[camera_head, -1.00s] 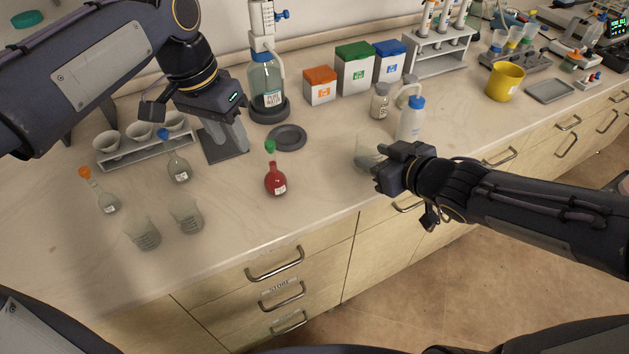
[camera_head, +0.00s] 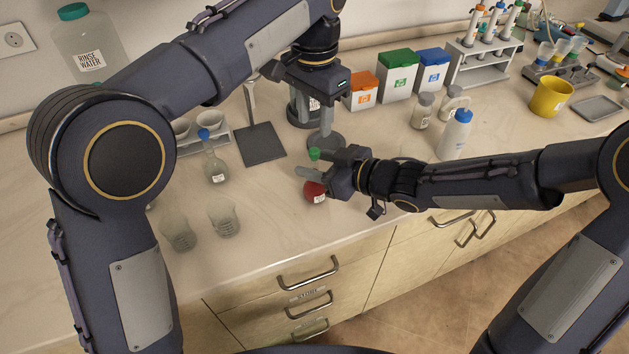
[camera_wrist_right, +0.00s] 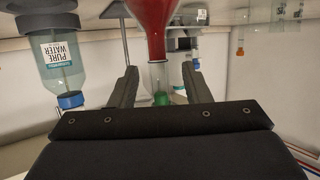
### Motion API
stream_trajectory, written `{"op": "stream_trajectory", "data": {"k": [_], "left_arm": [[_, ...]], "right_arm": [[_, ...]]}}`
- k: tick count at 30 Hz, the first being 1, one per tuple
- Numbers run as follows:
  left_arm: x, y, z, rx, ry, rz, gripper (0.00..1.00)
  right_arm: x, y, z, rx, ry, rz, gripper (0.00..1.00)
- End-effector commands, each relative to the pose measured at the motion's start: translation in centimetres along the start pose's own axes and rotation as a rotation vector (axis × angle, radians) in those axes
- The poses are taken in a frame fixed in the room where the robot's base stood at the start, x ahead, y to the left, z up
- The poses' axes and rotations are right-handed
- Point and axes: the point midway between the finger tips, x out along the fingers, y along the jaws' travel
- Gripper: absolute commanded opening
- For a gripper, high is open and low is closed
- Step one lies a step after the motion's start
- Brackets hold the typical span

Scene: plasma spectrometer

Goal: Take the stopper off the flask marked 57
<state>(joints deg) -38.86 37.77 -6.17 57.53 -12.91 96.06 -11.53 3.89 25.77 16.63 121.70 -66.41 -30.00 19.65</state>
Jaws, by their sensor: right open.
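A small round flask of red liquid (camera_head: 315,191) with a green stopper (camera_head: 314,154) stands on the bench; its label is too small to read. My right gripper (camera_head: 314,166) is at its neck, jaws open. In the right wrist view, the red flask (camera_wrist_right: 153,25) appears upside down, with its clear neck between my open fingers (camera_wrist_right: 158,85) and the green stopper (camera_wrist_right: 161,98) towards the palm. A clear flask with a blue stopper (camera_head: 215,168) stands to the left, its number unreadable. My left gripper (camera_head: 322,125) points down behind the red flask; its jaw opening is unclear.
Two beakers (camera_head: 224,217) (camera_head: 178,232) stand at the front left. A dark disc (camera_head: 337,143) lies behind the red flask, partly hidden. A wash bottle (camera_head: 455,135) and small jars stand to the right. The front bench around the red flask is fairly clear.

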Motion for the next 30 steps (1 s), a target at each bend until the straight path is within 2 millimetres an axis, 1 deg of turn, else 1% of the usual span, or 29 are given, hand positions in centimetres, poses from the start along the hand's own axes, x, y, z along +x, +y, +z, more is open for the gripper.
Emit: {"op": "stream_trajectory", "data": {"k": [3,9,11,19,20,25,27,30], "left_arm": [[0.0,-0.01,0.01,0.0,0.0,0.0,0.38],[0.0,-0.01,0.01,0.0,0.0,0.0,0.38],[0.0,-0.01,0.01,0.0,0.0,0.0,0.38],[0.0,-0.02,0.01,0.0,0.0,0.0,0.38],[0.0,-0.02,0.01,0.0,0.0,0.0,0.38],[0.0,-0.02,0.01,-0.001,0.0,0.0,0.38],[-0.05,-0.02,0.0,0.005,0.001,0.0,0.46],[-0.53,-0.01,-0.07,0.069,0.003,0.0,0.46]], "right_arm": [[0.37,0.01,-0.02,0.0,0.0,0.001,0.43],[0.36,0.03,-0.02,0.0,0.0,0.001,0.43],[0.35,0.03,-0.02,0.0,0.0,0.001,0.37],[0.34,0.02,-0.02,0.0,0.0,0.001,0.01],[0.34,0.02,-0.02,0.0,0.0,0.001,0.0],[0.33,0.02,-0.02,0.0,0.0,0.001,0.0],[0.33,0.02,-0.02,0.0,0.0,0.001,0.0],[0.33,0.02,-0.02,0.0,0.0,0.001,0.0]]}}
